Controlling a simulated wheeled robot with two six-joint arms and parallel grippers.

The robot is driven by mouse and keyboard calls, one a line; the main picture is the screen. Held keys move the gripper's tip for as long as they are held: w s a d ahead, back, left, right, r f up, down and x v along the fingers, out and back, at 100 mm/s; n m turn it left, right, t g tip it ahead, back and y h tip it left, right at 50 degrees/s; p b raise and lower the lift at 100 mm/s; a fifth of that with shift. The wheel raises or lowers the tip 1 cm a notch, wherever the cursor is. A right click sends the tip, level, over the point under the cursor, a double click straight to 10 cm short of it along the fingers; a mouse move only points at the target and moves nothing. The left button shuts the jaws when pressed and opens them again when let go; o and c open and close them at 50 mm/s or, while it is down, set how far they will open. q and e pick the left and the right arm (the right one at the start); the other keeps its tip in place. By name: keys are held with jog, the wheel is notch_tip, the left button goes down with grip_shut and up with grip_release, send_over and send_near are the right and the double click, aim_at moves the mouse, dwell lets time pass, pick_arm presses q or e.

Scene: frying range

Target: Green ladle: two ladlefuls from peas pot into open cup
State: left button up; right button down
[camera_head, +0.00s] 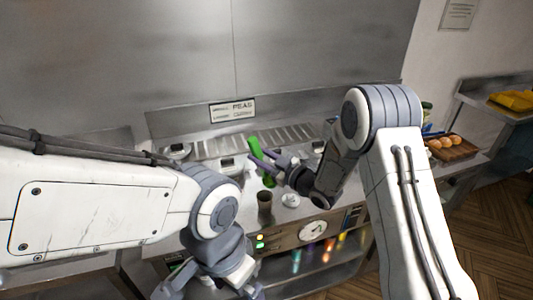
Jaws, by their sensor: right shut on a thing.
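My right gripper (268,161) is shut on the green ladle (255,147), whose green handle shows above and below the fingers, tilted. The ladle's bowl is not clear to me, so I cannot tell what it holds. A brown open cup (264,203) stands on the counter just below the ladle, near the front edge. A sign (232,110) reading PEAS stands behind the range. I cannot make out the peas pot for sure. My left arm comes in from the left and its fingers are outside the picture.
A small white round item (290,201) sits right of the cup. Lidded steel wells (176,151) line the counter at left. A shelf with coloured lights (328,246) lies below the front edge. A board with orange-brown round items (446,147) is at right.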

jog(key=s+a+f+n+h+b, duration=0.1)
jog(key=s+a+f+n+b, duration=0.6)
jog(key=b, duration=1.1)
jog(key=shift+s+a+f+n, duration=0.2)
jog(key=shift+a+f+n, duration=0.15)
jog(key=shift+f+n, duration=2.1)
jog(key=shift+r+n, duration=0.45)
